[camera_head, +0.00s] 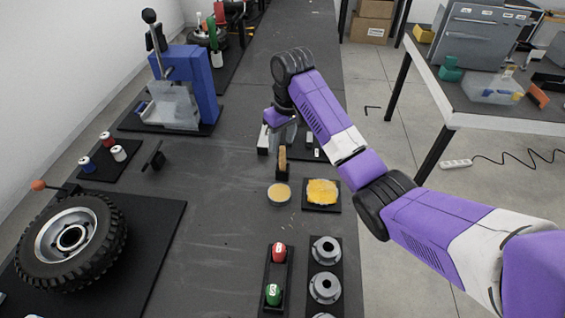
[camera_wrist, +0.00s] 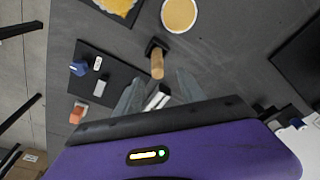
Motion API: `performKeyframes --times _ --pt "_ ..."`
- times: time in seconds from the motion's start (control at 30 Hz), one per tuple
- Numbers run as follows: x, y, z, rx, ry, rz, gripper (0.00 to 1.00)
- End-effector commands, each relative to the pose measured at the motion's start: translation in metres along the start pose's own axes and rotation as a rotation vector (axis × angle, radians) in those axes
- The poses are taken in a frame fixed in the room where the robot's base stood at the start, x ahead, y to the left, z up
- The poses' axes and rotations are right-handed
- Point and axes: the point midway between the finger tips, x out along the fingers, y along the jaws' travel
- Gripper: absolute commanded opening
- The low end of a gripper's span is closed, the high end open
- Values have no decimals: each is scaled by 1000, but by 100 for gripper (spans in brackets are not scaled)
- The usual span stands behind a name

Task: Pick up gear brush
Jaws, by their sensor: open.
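An upright tan wooden handle (camera_head: 282,160), which looks like that of the gear brush, stands on the dark table near the round tan dish. In the wrist view the wooden handle (camera_wrist: 157,64) points toward my gripper, with a dark part at its far end. My gripper (camera_head: 284,128) hangs just behind the handle in the head view, partly hidden by its own wrist. In the wrist view my gripper (camera_wrist: 157,92) has its fingers spread, with the handle just beyond the gap between the tips. No contact with the handle shows.
A round tan dish (camera_head: 279,193) and a yellow sponge-like pad (camera_head: 322,192) lie close in front. A small white-and-black block (camera_wrist: 157,98) shows between the fingers.

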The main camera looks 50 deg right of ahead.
Motion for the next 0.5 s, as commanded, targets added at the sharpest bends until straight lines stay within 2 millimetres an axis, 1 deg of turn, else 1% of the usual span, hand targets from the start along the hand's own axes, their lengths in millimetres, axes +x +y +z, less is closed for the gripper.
performKeyframes --times 0.1,0.37,0.5 --pt "9 0 4 -1 -15 -1 47" --pt "34 1 6 -1 -12 0 47" --pt "54 3 10 -1 -13 0 47"
